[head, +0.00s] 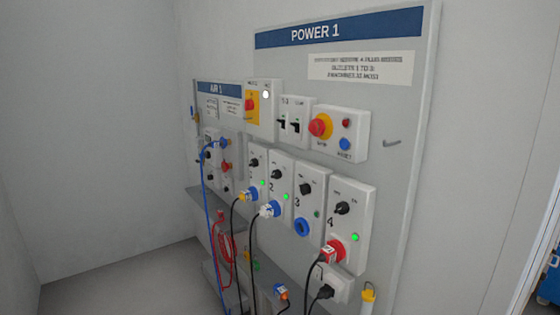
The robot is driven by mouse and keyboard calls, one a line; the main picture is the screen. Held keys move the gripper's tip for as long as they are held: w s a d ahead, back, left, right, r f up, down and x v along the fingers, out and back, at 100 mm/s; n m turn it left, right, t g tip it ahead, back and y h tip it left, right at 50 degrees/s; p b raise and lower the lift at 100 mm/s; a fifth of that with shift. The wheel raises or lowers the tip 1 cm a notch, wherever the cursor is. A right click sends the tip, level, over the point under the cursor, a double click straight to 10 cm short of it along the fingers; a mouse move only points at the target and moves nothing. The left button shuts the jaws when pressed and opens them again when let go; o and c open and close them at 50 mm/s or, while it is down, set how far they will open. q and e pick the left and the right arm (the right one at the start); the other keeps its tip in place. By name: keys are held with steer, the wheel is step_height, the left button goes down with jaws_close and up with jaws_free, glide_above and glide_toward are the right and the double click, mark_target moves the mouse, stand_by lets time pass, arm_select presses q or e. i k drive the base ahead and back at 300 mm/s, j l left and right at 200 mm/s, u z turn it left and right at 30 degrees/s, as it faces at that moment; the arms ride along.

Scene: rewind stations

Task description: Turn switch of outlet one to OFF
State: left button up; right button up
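Outlet one (258,151) is the leftmost white box in the row of outlets on the POWER 1 board, in the head view. Its black rotary switch (253,163) is small, and I cannot tell which way it points. A green lamp (256,181) below the switch is lit. Neither of my grippers is in view.
Outlet two (284,162), outlet three (318,180) and outlet four (360,203) stand to the right. Outlet three's blue socket (301,228) has no plug. A red emergency button (318,127) is above. The AIR 1 board (216,88) with hoses is left.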

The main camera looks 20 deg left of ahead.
mark_target(254, 163)
steer(key=i+j+z, duration=0.1)
steer(key=j, duration=0.35)
steer(key=i+j+z, duration=0.15)
steer(key=j, duration=0.3)
steer(key=i+j+z, duration=0.1)
steer(key=j, duration=0.35)
steer(key=i+j+z, duration=0.1)
steer(key=i+j, duration=0.15)
steer(key=j, duration=0.25)
steer(key=i+j+z, duration=0.15)
steer(key=j, duration=0.35)
steer(key=k, duration=0.05)
